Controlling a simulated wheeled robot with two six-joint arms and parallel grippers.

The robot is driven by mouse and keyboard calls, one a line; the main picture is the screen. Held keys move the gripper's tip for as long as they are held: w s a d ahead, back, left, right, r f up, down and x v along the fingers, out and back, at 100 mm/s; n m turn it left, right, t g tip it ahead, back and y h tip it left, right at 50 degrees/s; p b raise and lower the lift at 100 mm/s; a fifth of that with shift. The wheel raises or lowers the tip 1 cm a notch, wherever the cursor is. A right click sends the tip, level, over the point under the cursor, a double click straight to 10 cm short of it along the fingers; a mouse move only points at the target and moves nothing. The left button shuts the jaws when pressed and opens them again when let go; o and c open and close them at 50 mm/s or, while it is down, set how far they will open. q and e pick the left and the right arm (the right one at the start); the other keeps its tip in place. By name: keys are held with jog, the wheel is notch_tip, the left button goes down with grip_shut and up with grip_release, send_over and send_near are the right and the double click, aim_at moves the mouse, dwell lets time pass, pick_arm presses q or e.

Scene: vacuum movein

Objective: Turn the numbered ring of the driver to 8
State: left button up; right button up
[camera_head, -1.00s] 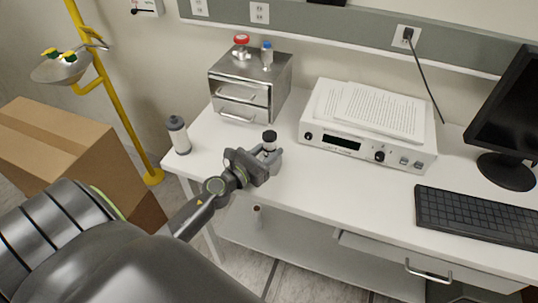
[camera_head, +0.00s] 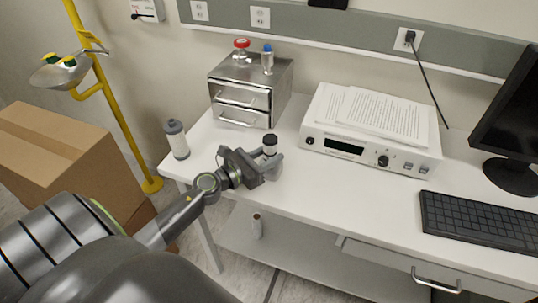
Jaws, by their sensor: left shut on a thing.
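My left gripper (camera_head: 268,168) is at the front left of the white bench, beyond the end of my left arm. It is shut on a small pale upright thing with a black round top (camera_head: 270,140). The fingers hide its lower part, and I cannot tell if it touches the bench. No numbers on a ring can be read at this size, and I cannot tell for certain which thing is the driver. A white cylinder with a grey top (camera_head: 176,139) stands apart, left of the gripper. My right gripper is not in view.
A steel drawer cabinet (camera_head: 243,98) with two small bottles on top stands behind the gripper. A white instrument (camera_head: 345,149) bearing papers, a keyboard (camera_head: 480,220) and a monitor (camera_head: 510,110) are to the right. A small bottle (camera_head: 257,226) stands on the lower shelf. A cardboard box (camera_head: 60,165) is at left.

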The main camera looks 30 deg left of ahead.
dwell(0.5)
pick_arm(q)
jog(key=o, duration=1)
jog(key=shift+c, duration=0.2)
